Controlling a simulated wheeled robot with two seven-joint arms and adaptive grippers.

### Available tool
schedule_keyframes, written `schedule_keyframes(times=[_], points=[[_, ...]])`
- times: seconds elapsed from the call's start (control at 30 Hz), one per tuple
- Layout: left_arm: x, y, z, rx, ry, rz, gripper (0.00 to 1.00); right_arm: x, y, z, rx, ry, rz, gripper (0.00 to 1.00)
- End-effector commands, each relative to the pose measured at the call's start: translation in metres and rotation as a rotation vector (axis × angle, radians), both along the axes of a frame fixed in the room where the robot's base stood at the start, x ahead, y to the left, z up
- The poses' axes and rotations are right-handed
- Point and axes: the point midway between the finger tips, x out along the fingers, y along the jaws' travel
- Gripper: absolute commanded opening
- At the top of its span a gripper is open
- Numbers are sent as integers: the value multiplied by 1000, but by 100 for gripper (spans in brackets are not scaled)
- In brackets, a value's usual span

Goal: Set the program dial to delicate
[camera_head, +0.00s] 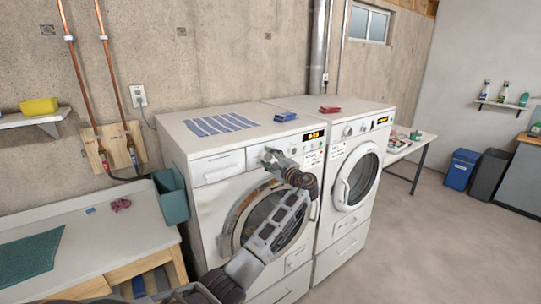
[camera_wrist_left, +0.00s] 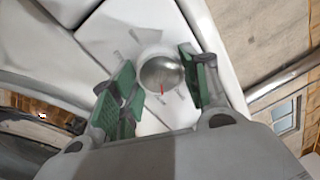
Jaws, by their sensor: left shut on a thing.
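The left of two white front-loading machines, the washer (camera_head: 228,180), has a control panel along its top front edge. The program dial (camera_wrist_left: 161,73) is a round silver knob with a red mark at its lower edge in the left wrist view. My left gripper (camera_wrist_left: 158,80) has its green-padded fingers on both sides of the dial and is shut on it. In the head view my left gripper (camera_head: 272,156) is at the panel and hides the dial. The printed labels around the dial are too blurred to read. My right gripper is not in view.
A second white machine (camera_head: 352,180) stands right of the washer. A striped cloth (camera_head: 220,124), a blue item (camera_head: 285,116) and a red item (camera_head: 330,109) lie on top. A teal bin (camera_head: 171,195) stands at the washer's left.

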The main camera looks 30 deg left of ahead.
Motion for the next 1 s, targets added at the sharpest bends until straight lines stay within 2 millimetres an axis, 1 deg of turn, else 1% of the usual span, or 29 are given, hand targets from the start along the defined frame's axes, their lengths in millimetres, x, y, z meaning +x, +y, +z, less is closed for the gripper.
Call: schedule_keyframes(times=[0.03, 0.1, 0.4, 0.6, 0.97, 1.0], points=[[1, -1, 3, 14, 29, -3, 22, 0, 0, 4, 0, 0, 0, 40], [0, -1, 3, 32, 73, -3, 22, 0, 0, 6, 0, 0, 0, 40], [0, -1, 1, 84, 199, -3, 22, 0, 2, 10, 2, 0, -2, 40], [0, -1, 0, 96, 230, -2, 22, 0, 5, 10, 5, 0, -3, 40], [0, -1, -1, 98, 234, -2, 22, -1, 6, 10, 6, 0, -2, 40], [0, -1, -1, 98, 234, -2, 48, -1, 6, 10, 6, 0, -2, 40]])
